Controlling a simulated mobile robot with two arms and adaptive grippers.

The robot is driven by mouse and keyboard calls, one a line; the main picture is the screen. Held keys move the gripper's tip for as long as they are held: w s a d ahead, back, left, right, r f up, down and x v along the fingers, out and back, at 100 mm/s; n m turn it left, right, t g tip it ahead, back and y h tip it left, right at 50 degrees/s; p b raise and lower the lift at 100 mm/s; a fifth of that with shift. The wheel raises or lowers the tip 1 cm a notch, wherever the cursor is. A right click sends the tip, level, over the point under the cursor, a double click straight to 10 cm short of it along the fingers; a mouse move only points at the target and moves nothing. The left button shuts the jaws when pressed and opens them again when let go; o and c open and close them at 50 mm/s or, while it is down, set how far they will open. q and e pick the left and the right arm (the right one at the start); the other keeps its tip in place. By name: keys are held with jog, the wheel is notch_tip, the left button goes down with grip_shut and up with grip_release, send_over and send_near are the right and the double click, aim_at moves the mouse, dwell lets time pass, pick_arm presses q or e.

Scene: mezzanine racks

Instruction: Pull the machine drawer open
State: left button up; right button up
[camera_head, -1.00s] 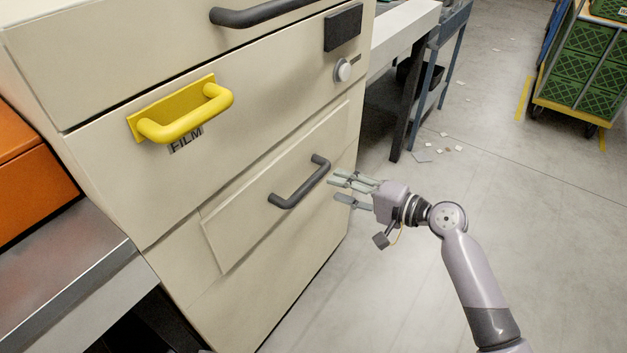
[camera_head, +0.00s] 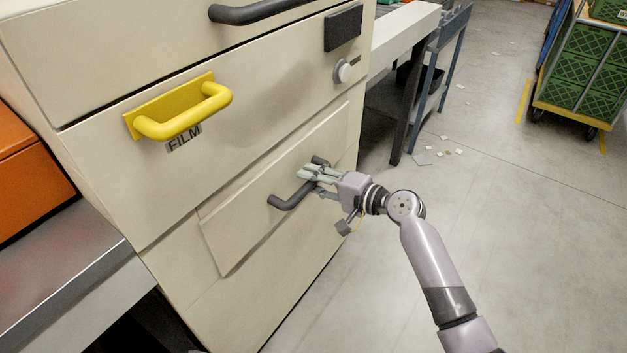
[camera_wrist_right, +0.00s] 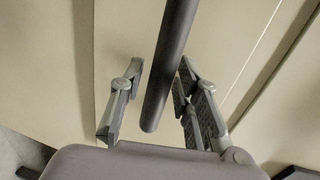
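The beige machine cabinet (camera_head: 235,120) fills the left and middle of the head view. Its lower raised drawer front (camera_head: 235,230) looks closed and carries a dark bar handle (camera_head: 287,200). The drawer above has a yellow handle (camera_head: 182,118) over a "FILM" label (camera_head: 184,139). My right gripper (camera_head: 308,173) is at the upper right part of the dark handle. In the right wrist view the dark bar (camera_wrist_right: 168,70) runs between the open fingers (camera_wrist_right: 155,95), with a gap visible on the left side. My left gripper is not in view.
A silver bench (camera_head: 70,270) with an orange box (camera_head: 30,185) stands at the left. A white-topped table (camera_head: 405,30) is behind the cabinet. A cart of green crates (camera_head: 585,75) stands at the far right. The floor on the right is mostly clear, with small scraps.

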grip_shut()
jog(key=shift+d, duration=0.1)
dwell(0.6)
